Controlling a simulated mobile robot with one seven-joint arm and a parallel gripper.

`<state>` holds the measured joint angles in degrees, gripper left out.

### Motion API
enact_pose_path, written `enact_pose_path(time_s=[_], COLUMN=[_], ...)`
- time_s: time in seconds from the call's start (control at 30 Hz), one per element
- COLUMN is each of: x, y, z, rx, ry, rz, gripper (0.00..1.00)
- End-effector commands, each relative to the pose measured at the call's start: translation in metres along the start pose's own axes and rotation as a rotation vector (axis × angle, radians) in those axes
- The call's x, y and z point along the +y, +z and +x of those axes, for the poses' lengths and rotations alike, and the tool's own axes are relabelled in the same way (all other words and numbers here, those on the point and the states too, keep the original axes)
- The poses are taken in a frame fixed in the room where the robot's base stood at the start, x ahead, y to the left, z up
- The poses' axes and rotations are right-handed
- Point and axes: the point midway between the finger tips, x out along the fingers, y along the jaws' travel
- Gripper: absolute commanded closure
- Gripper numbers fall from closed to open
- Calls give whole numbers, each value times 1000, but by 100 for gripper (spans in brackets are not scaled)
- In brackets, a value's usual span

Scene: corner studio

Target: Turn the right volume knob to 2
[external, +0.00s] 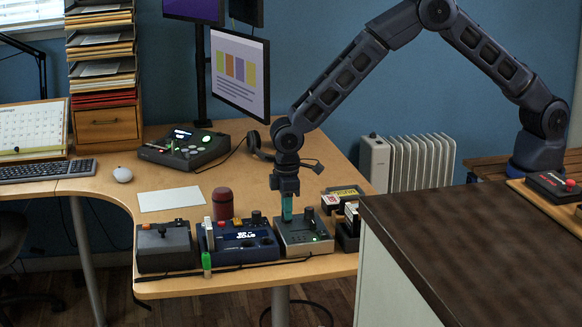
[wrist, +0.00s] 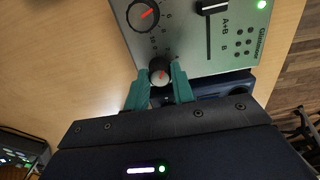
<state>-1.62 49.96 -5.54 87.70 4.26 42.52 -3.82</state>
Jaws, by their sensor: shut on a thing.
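The grey control box (external: 303,236) stands near the front edge of the wooden table. In the wrist view, the grey box (wrist: 185,42) shows two round dark knobs with red pointers, a slider (wrist: 212,6) and a lit green lamp. My gripper (external: 286,214) points down onto the box. Its teal fingers (wrist: 159,80) are closed around the lower knob (wrist: 160,68), touching its sides. The upper knob (wrist: 143,14) is free, its pointer toward the upper right. I cannot tell which is the right volume knob. The held knob's setting is too small to read.
A dark blue device (external: 238,242) sits close beside the box on the left, with a black joystick box (external: 163,247) beyond it. A dark red canister (external: 222,204) stands behind. Small boxes (external: 342,195) crowd the right. Bare table lies behind the row.

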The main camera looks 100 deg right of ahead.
Motion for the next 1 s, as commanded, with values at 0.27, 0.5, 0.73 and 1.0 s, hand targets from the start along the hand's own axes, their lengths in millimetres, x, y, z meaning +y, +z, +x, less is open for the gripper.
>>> enact_pose_path(time_s=[0.27, 0.5, 0.73, 1.0], x=[0, 0, 0, 0], y=[0, 0, 0, -1], z=[0, 0, -2, -35], rx=[-1, -1, 0, 3], ry=[0, 0, 0, 1], rz=[1, 0, 0, 0], gripper=[98, 54, 54, 54])
